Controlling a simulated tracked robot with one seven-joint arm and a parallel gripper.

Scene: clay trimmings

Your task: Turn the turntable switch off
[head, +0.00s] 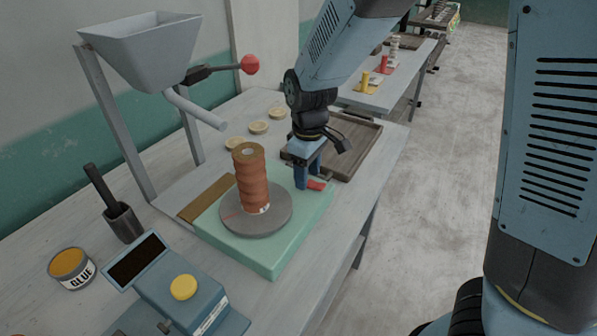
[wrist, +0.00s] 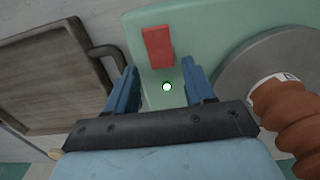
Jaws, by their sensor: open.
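The turntable is a pale green box (head: 265,255) with a round grey disc (head: 275,218) on top, and a ribbed terracotta clay column (head: 251,178) stands upright on the disc. A red switch (head: 317,185) sits on the box top near its far right corner; it also shows in the wrist view (wrist: 158,47). Beside it in the wrist view is a small lit green-white lamp (wrist: 167,87). My gripper (head: 308,180) points down over that corner, open and empty. In the wrist view the lamp lies between the blue fingers (wrist: 165,90) and the switch is just beyond them.
A wooden tray (head: 350,165) lies behind my gripper. A grey hopper (head: 145,45) with a red-knobbed lever (head: 250,65) stands at the left. A glue tin (head: 70,267) and a blue device with a yellow button (head: 183,288) are in front. Open floor lies right.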

